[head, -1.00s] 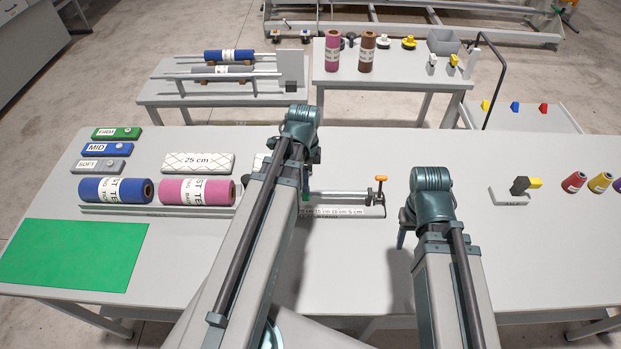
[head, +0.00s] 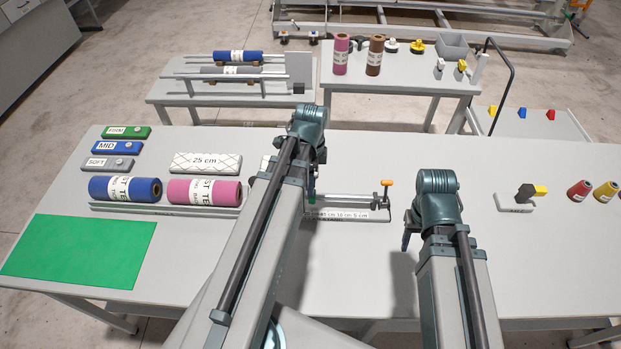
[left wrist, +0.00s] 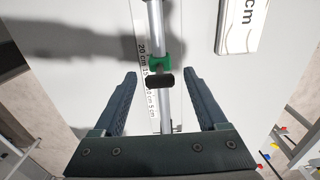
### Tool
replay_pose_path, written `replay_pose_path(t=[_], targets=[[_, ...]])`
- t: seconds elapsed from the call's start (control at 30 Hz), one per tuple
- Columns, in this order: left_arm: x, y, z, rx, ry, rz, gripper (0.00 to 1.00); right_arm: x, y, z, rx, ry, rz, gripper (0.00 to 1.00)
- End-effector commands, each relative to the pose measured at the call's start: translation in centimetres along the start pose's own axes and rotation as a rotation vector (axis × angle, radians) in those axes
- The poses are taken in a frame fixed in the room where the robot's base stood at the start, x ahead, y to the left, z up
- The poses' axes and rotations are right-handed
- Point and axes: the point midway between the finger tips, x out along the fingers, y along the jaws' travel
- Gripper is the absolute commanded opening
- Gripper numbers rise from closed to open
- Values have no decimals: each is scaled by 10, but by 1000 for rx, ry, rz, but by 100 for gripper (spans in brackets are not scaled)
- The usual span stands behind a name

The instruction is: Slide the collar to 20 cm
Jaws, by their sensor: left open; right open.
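The green collar (left wrist: 160,64) with a black knob (left wrist: 160,81) sits on the silver rail (left wrist: 155,25) in the left wrist view. The scale (left wrist: 144,60) beside it reads 20 cm, 15 cm and lower; the collar is beside the stretch between the 20 and 15 labels. My left gripper (left wrist: 160,78) is open, one finger on each side of the rail, apart from the collar. In the head view my left arm hides most of the collar; the rail (head: 345,201) runs right to an orange-topped end post (head: 386,184). My right gripper (head: 406,240) is open and empty, right of the rail.
A white 25 cm block (head: 206,162), a blue roll (head: 125,188) and a pink roll (head: 204,191) lie left of the rail. A green mat (head: 78,252) is at front left. The front middle of the table is clear.

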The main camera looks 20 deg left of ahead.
Motion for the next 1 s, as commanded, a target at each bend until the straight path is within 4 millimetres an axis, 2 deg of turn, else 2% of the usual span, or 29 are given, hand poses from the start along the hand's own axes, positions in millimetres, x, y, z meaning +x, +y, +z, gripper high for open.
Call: replay_pose_path(t=[0.03,0.7,0.83,1.0], targets=[[-12,0,0,0,0,0,75,-11,1,1,0,0,0,50],[-112,0,0,-1,-2,0,75,-111,10,7,14,0,-3,50],[-122,0,1,-1,-2,0,75,-121,11,7,13,-1,-3,50],[-124,0,1,-1,-2,0,75,-123,11,8,12,-1,-3,50]])
